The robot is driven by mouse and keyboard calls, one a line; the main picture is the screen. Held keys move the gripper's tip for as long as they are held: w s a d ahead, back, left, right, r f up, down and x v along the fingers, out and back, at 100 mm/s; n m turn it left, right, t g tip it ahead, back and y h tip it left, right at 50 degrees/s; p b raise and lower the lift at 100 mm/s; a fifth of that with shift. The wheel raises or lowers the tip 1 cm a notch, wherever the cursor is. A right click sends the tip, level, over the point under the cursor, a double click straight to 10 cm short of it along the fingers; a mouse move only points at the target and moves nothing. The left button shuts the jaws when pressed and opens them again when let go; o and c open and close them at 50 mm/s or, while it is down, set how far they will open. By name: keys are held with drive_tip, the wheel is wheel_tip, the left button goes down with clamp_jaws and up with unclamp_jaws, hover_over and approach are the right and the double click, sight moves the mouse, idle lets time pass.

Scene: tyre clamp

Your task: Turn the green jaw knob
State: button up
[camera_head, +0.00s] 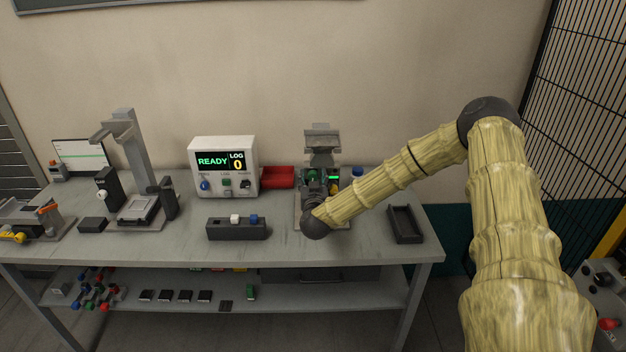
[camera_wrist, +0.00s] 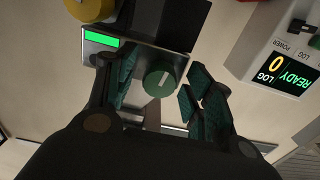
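The round green jaw knob (camera_wrist: 160,80) with a pale pointer line shows in the wrist view, on the front of the grey tyre clamp (camera_wrist: 158,22). My gripper (camera_wrist: 162,88) is open, with one dark-green padded finger on either side of the knob and visible gaps at both sides. I cannot tell how deep the fingertips reach along the knob. In the head view the clamp (camera_head: 322,140) stands at the back right of the bench, and my gripper (camera_head: 318,186) is in front of it, largely hiding the knob.
A lit green strip (camera_wrist: 101,39) and a yellow knob (camera_wrist: 90,8) sit close to the left finger. A white box reading READY, LOG 0 (camera_head: 224,168), and a red bin (camera_head: 278,177) stand left of the clamp. A black tray (camera_head: 405,224) lies to the right.

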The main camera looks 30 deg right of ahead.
drive_tip(key=c, duration=0.9)
drive_tip(key=shift+f+m+b, duration=0.1)
drive_tip(key=shift+m+b, duration=0.2)
drive_tip(key=shift+b, duration=0.1)
